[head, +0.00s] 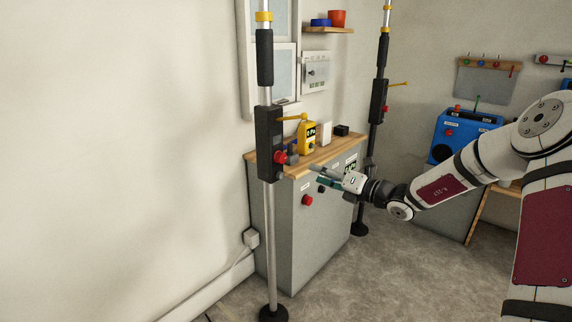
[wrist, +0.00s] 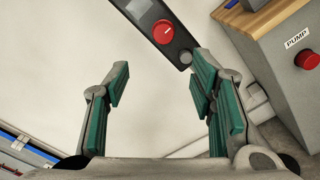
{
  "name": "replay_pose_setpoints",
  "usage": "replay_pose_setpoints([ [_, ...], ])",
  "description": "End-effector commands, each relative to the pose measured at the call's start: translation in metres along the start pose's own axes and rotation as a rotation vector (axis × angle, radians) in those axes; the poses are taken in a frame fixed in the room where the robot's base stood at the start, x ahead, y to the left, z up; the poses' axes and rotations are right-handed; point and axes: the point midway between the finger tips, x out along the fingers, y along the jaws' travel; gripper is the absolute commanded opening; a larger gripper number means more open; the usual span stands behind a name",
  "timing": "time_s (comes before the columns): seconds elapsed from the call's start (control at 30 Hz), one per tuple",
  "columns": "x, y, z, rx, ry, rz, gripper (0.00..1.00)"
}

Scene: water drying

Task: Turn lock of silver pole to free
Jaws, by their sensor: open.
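The silver pole (head: 270,230) stands upright at the left of the cabinet in the head view. It carries a black box with a red round knob (head: 280,157) on its side and a yellow lever (head: 292,117) above. In the wrist view the red knob (wrist: 163,32) shows a white mark, on the dark box (wrist: 180,48) at the top. My gripper (head: 314,173) is in front of the cabinet, right of the knob and apart from it. In the wrist view its teal-padded fingers (wrist: 160,78) are spread wide with nothing between them.
A grey cabinet (head: 315,235) with a wooden top and a red button (head: 307,201) stands close behind my gripper. A yellow device (head: 307,138) sits on top. A second, dark pole (head: 368,160) with a similar box stands farther right. Floor at the front is clear.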

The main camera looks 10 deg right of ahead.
Motion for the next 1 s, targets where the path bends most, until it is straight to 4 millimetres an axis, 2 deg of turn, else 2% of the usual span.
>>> replay_pose_setpoints([
  [0.13, 0.004, -0.006, 0.002, 0.024, -0.018, -0.003, 0.51],
  [0.23, 0.015, -0.006, 0.002, 0.023, -0.018, -0.002, 0.51],
  [0.7, 0.104, -0.006, 0.002, 0.02, -0.015, -0.002, 0.51],
  [0.8, 0.118, -0.006, 0.003, 0.02, -0.015, -0.002, 0.51],
  [1.0, 0.135, -0.006, 0.004, 0.02, -0.015, -0.004, 0.51],
])
